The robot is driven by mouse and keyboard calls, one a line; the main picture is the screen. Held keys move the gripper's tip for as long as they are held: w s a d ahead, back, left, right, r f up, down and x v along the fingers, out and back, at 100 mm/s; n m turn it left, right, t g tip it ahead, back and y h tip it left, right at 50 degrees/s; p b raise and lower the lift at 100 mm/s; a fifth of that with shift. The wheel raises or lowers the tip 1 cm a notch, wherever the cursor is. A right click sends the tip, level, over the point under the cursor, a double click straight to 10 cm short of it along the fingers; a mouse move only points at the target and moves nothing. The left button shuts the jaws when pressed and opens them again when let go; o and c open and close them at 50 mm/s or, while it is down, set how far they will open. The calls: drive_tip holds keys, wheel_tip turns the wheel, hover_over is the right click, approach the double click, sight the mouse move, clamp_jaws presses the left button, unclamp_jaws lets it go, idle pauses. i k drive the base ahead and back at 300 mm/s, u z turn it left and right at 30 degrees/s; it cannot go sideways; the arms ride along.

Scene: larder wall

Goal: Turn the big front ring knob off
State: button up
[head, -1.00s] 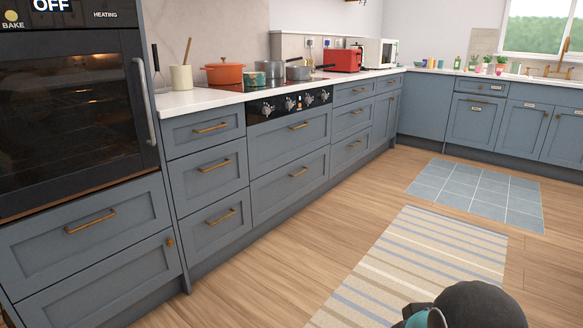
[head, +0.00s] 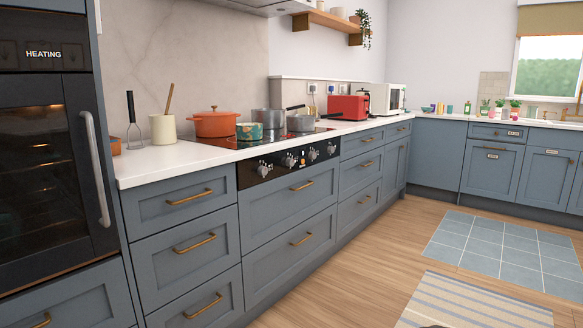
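The black control panel (head: 255,174) sits in the front of the counter below the hob. It carries several silver ring knobs in a row, such as the leftmost knob (head: 264,169), the second knob (head: 288,161) and the rightmost knob (head: 331,149). Their settings are too small to read, and I cannot tell which one is the big front ring knob. On the hob (head: 232,142) stand an orange lidded pot (head: 214,125), a small patterned pot (head: 249,132) and grey pans (head: 268,120). My gripper is not in view.
A tall oven (head: 45,150) with a long handle stands at the left. A utensil crock (head: 162,130) and a red toaster (head: 349,107) are on the counter. The wood floor (head: 350,260) before the drawers is clear, with a tiled mat (head: 500,250) and striped rug (head: 470,305).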

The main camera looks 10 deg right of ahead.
sight(290, 162)
drive_tip(key=z, duration=0.5)
drive_tip(key=i, duration=1.1)
drive_tip(key=z, duration=0.2)
